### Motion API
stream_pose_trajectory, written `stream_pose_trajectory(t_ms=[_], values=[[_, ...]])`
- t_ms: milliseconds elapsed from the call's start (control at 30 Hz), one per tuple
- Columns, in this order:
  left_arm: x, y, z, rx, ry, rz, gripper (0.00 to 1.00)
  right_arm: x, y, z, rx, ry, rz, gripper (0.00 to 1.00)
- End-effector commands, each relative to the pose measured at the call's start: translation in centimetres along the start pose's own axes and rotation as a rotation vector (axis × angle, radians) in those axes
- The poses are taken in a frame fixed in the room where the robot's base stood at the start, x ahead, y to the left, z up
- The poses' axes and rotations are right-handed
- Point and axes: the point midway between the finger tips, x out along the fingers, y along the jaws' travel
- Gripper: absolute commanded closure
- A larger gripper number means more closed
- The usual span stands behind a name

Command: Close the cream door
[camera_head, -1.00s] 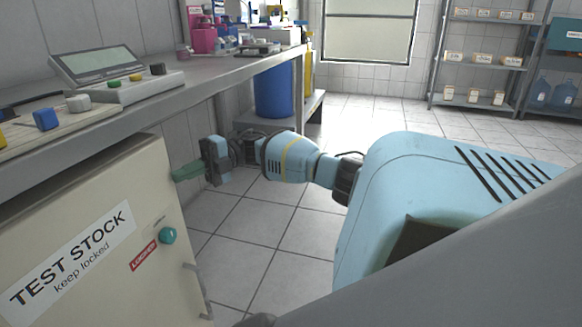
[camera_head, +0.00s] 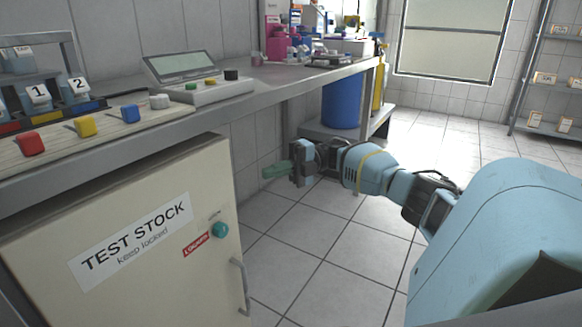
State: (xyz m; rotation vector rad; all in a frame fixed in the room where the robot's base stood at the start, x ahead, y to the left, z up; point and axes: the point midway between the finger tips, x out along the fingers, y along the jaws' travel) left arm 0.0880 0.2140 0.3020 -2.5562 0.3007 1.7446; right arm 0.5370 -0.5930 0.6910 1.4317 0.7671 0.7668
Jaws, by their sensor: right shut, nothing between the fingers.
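The cream door (camera_head: 150,280) stands under the bench at the lower left, with a "TEST STOCK keep locked" label (camera_head: 134,240), a teal round knob (camera_head: 220,230) and a grey bar handle (camera_head: 240,286) near its right edge. I cannot tell whether it sits flush with its cabinet. My right gripper (camera_head: 276,171) has green fingertips. They are shut and empty, pointing left, to the right of the door's upper right corner with a visible gap between them. My left gripper is not in view.
The bench (camera_head: 200,113) runs above the door and carries a device with a screen (camera_head: 185,78) and coloured switches. A blue barrel (camera_head: 342,103) stands beyond my right gripper. The tiled floor (camera_head: 310,255) right of the door is clear.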

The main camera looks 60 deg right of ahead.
Motion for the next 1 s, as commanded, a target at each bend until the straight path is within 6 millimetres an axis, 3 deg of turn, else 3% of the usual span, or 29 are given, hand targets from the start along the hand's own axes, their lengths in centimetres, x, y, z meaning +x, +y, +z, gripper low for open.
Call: stream_pose_trajectory(t_ms=[167, 400, 1000], values=[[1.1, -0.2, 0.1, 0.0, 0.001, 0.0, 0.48, -2.6, -0.1, 0.7, -0.001, -0.003, 0.0, 1.0], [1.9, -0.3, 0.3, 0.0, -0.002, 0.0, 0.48, -4.3, -0.1, 1.0, 0.001, -0.001, -0.002, 1.0], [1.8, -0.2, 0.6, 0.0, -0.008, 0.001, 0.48, -4.7, 0.1, 1.0, 0.001, 0.001, -0.002, 1.0]])
